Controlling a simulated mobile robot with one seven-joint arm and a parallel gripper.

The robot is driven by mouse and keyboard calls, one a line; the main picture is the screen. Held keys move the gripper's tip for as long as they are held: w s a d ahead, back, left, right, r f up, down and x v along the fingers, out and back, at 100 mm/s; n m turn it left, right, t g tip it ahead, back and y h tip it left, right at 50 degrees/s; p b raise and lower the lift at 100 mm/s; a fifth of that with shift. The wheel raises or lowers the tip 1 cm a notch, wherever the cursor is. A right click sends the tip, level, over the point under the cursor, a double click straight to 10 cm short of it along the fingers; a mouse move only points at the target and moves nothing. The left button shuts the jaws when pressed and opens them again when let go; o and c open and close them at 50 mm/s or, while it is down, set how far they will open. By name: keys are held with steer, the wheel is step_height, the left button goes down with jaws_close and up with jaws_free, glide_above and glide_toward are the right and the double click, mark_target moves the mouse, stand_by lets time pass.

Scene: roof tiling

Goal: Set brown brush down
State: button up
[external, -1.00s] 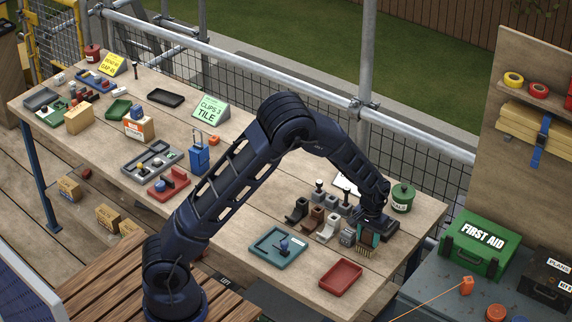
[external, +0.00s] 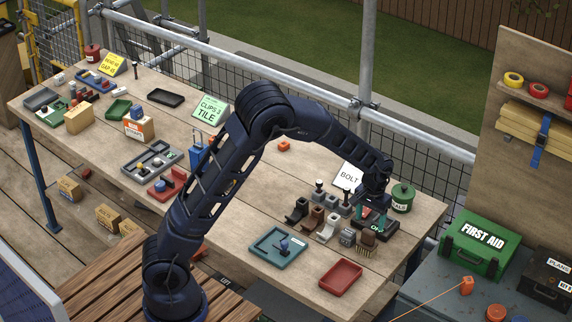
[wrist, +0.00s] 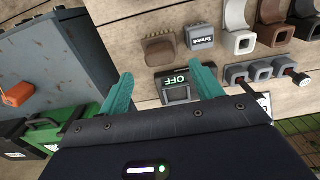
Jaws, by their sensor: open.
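The brown brush (external: 367,241) rests on the tabletop near the right end of the bench. It also shows in the wrist view (wrist: 160,51), near the top centre, apart from my fingers. My gripper (external: 376,217) is just behind it in the external view. In the wrist view my gripper's (wrist: 162,78) teal fingers are spread with nothing held between them. A dark block marked OFF (wrist: 176,88) lies between and below the fingertips, and I cannot tell how close they are to it.
A small grey block (wrist: 201,38) is next to the brush. Grey and brown hooked pieces (external: 312,220) stand to its left. A red tray (external: 341,274) and a teal tray (external: 277,249) lie in front. A green canister (external: 402,197) stands behind right.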

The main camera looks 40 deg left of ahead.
step_height(320, 180, up, 4)
steer(key=shift+f, duration=0.1)
steer(key=s+a+r+t+h, duration=0.1)
steer(key=s+a+r, duration=0.5)
steer(key=a+r, duration=0.3)
steer(key=s+a+r+t+h, duration=0.1)
steer(key=s+a+r, duration=0.6)
steer(key=a+r, duration=0.25)
steer(key=s+a+r+t+y, duration=0.1)
steer(key=s+a, duration=0.4)
steer(key=s, duration=0.5)
steer(key=s+a+r+t+y, duration=0.1)
steer(key=s+a, duration=0.5)
steer(key=s, duration=0.5)
steer(key=shift+a+r+t, duration=0.25)
steer(key=shift+a+t, duration=0.05)
